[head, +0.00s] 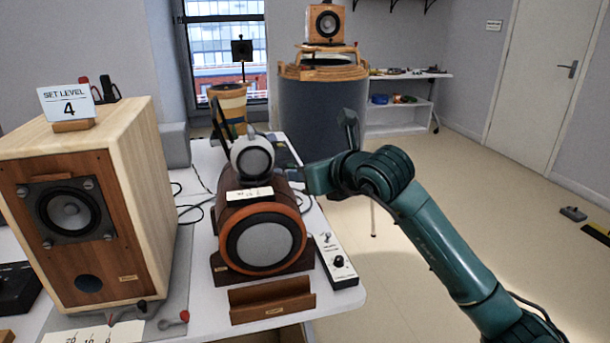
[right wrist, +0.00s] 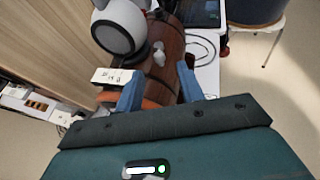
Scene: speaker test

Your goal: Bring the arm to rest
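My right arm (head: 440,245) reaches in from the lower right in the head view. Its gripper (head: 288,163) is beside the far right side of the round wooden speaker (head: 264,243), close to the white ball-shaped speaker (head: 252,158) on top. In the right wrist view, the two blue fingers of my right gripper (right wrist: 158,78) stand apart with nothing held between them. The wooden barrel (right wrist: 172,45) and the white ball (right wrist: 120,27) lie beyond the fingers. Whether the fingers touch the barrel I cannot tell. My left gripper is not in view.
A large boxy wooden speaker (head: 72,215) with a "SET LEVEL 4" card (head: 67,102) stands at left. A grey drum (head: 322,112) stands behind. The floor at right is mostly clear.

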